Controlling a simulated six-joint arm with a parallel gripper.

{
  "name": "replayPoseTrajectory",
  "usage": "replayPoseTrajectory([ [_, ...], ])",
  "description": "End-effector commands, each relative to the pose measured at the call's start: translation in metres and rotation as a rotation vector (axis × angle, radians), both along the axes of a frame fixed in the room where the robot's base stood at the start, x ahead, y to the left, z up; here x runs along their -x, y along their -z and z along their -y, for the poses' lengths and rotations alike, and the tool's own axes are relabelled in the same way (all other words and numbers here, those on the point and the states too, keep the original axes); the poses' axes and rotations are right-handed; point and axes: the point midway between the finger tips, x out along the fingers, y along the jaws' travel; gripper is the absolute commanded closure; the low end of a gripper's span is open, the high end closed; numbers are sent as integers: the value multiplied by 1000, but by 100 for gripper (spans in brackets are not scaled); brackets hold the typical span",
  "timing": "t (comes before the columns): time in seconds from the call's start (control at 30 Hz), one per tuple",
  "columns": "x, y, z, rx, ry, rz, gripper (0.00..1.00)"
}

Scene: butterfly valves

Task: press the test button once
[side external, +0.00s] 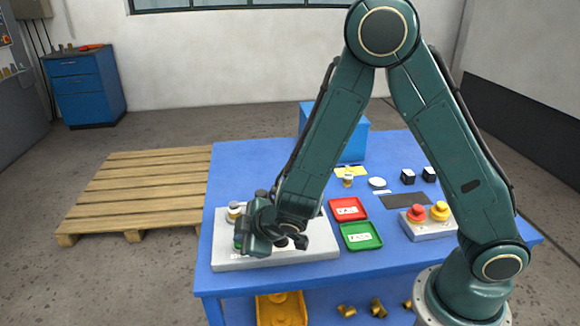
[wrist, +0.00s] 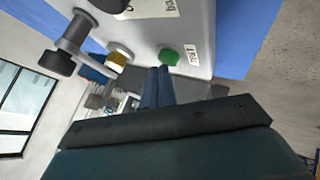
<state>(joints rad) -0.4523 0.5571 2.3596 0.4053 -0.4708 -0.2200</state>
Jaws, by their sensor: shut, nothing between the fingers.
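The green test button (wrist: 169,55) sits on the light grey test panel (wrist: 195,18) in the wrist view, beside a white label reading TEST. My gripper (wrist: 158,70) is shut and empty, its two fingertips together just short of the button and slightly to its left in the picture. I cannot tell whether they touch it. In the side view my gripper (side external: 248,243) is low over the left end of the grey panel (side external: 310,252), and it hides most of the button there.
A brass-coloured fitting (wrist: 120,54) and a grey cylindrical part (wrist: 70,42) stand near the button. Red (side external: 347,209) and green (side external: 361,236) trays lie right of the panel on the blue table (side external: 460,180). A box with red and yellow buttons (side external: 430,222) stands farther right.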

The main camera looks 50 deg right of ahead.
Motion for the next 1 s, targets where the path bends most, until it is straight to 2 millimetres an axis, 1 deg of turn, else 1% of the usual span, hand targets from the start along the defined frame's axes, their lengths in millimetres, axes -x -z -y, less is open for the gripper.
replayPoseTrajectory([
  [0.27,0,-10,0,0,0,1,100],
  [0.77,0,-14,0,-1,1,1,100],
  [1.0,0,-29,0,-1,1,3,100],
])
